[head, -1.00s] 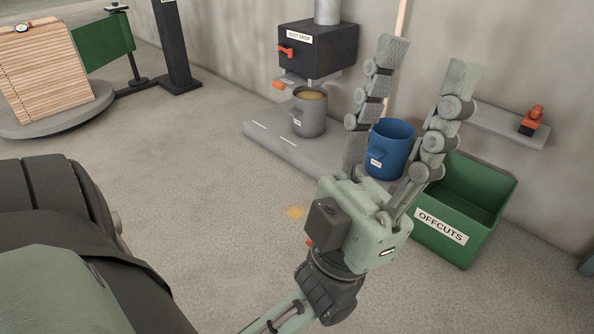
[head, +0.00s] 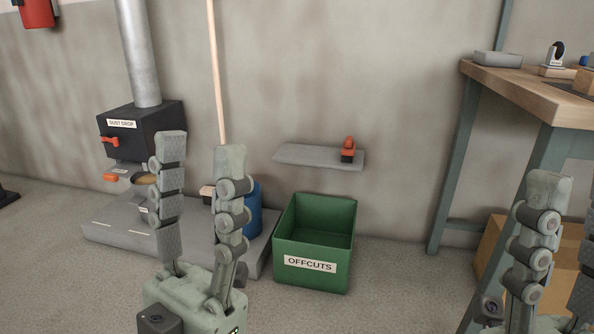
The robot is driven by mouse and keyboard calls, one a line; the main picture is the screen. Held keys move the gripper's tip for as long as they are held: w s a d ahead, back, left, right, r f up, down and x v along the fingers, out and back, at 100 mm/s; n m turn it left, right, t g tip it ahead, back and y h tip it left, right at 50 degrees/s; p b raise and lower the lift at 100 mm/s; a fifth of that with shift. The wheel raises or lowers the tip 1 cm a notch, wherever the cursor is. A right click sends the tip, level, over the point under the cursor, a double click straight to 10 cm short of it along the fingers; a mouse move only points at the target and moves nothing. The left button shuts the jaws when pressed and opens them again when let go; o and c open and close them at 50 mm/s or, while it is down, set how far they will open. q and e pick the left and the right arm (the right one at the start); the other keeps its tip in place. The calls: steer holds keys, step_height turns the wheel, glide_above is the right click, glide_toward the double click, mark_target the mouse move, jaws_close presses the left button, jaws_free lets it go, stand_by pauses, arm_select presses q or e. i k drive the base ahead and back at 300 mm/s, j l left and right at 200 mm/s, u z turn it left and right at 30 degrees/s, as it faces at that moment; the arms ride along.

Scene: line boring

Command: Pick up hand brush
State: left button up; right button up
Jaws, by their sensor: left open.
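A small orange and black object that looks like the hand brush (head: 348,148) stands on the grey wall shelf (head: 305,156), near its right end. It is small in the head view, so its bristles do not show clearly. My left gripper (head: 202,146) points up in the left half, its two fingers apart with nothing between them. It is left of the shelf, apart from the brush. My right gripper (head: 572,192) is at the lower right, its fingers apart; one finger is partly cut off by the picture edge.
The green offcuts bin (head: 312,265) stands on the floor below the shelf. A black dust drop box (head: 140,130), a blue bucket (head: 254,215) and a grey floor plinth (head: 105,232) are at left, partly behind my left gripper. A wooden workbench (head: 530,92) stands at right.

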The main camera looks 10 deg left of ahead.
mark_target(348, 147)
steer(key=i+j+z, duration=0.2)
steer(key=i+z, duration=0.15)
steer(key=i, duration=0.2)
steer(key=i+j+z, duration=0.4)
steer(key=i, duration=0.15)
steer(key=i+j+z, duration=0.35)
steer(key=i+j, duration=0.15)
